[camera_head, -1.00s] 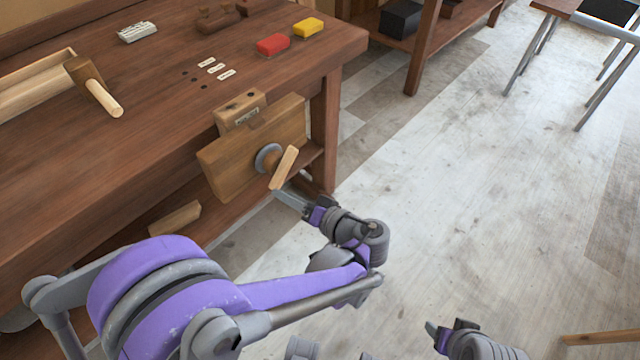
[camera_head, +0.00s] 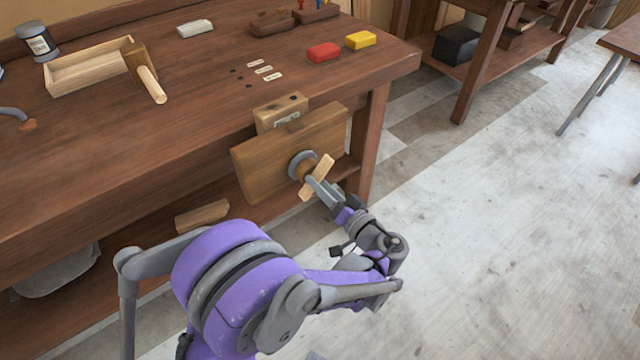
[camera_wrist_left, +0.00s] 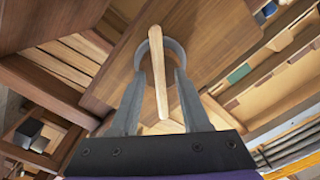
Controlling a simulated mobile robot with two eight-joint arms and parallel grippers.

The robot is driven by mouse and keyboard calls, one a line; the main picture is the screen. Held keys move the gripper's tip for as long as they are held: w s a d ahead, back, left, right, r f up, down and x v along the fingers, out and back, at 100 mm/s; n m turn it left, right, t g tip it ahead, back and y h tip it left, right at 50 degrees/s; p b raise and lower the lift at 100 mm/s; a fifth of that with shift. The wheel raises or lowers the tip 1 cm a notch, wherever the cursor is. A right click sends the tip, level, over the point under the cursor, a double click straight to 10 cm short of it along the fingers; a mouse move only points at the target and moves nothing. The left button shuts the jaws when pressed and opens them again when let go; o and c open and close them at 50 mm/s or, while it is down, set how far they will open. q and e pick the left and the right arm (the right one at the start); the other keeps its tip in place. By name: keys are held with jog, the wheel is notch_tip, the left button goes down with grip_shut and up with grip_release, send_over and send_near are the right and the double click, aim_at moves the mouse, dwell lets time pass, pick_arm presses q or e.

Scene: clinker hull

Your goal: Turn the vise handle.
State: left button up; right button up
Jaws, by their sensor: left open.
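The wooden vise (camera_head: 264,163) is on the front of the workbench, with a grey round collar and a light wooden bar handle (camera_head: 327,163). The handle slants from upper right to lower left in the head view. My left gripper (camera_head: 318,187) is at the handle. In the left wrist view the handle bar (camera_wrist_left: 156,65) runs lengthwise between the two open fingers of the left gripper (camera_wrist_left: 159,78), with the grey collar behind it. Gaps show on both sides of the bar, so the fingers are not closed on it. My right gripper is out of view.
On the workbench (camera_head: 180,130) are a mallet (camera_head: 148,82), a wooden tray (camera_head: 70,80), a red block (camera_head: 323,52) and a yellow block (camera_head: 360,40). A bench leg (camera_head: 366,145) stands right of the vise.

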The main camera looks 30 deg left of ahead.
pick_arm(q)
jog(key=shift+w+a, duration=0.1)
jog(key=shift+a, duration=0.15)
grip_shut()
jog(key=shift+m, duration=0.3)
jog(key=shift+r+m, duration=0.1)
jog(key=shift+m, duration=3.4)
